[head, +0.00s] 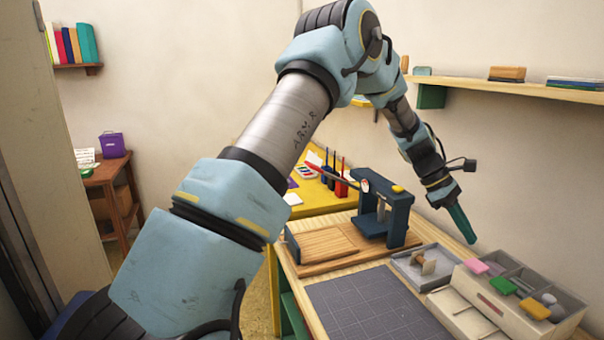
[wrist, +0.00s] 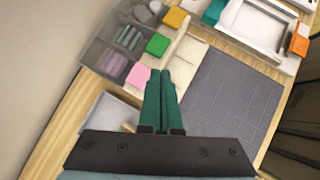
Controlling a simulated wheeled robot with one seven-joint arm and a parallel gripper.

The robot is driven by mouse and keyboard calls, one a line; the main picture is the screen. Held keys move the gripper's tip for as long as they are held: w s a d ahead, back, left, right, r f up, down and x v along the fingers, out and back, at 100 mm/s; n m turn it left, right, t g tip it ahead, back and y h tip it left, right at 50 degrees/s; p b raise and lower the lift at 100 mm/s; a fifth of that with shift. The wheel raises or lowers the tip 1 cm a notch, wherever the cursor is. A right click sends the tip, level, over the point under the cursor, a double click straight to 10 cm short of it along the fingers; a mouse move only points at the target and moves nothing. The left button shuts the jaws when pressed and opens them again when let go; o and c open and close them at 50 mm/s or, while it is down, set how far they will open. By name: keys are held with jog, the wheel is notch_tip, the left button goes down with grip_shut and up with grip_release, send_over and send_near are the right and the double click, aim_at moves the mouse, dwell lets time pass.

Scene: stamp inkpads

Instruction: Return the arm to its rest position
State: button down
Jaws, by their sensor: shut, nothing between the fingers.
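My gripper (head: 471,239) is at the right in the head view, pointing down above the back of the workbench. Its green fingers are together with nothing between them. In the wrist view my gripper (wrist: 162,74) shows its shut fingertips over the edge of the compartment box. That box (head: 567,308) stands at the right end of the bench with pink, green and yellow pads. A grey tray (head: 404,273) beside it holds a wooden-handled stamp (head: 422,262). The fingers touch nothing that I can see.
A dark blue press (head: 398,222) stands near a wooden board (head: 325,245). A dark grid mat (head: 365,311) lies bare in front. A wall shelf (head: 500,90) runs behind my arm. A yellow table (head: 325,200) stands farther back.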

jog(key=w+a+r+m+t+y, duration=0.1)
jog(key=w+a+m+t+y, duration=0.15)
jog(key=a, duration=1.25)
jog(key=w+a+r+m+t+y, duration=0.1)
jog(key=w+a+m+t, duration=0.15)
jog(key=a, duration=1.25)
jog(key=s+a+m+t+y, duration=0.1)
jog(key=s+a, duration=0.3)
jog(key=a, duration=0.5)
jog(key=s+a+m+t+y, duration=0.1)
jog(key=s+a, duration=0.3)
jog(key=a, duration=0.6)
jog(key=shift+a+m, duration=0.3)
jog(key=shift+m, duration=0.6)
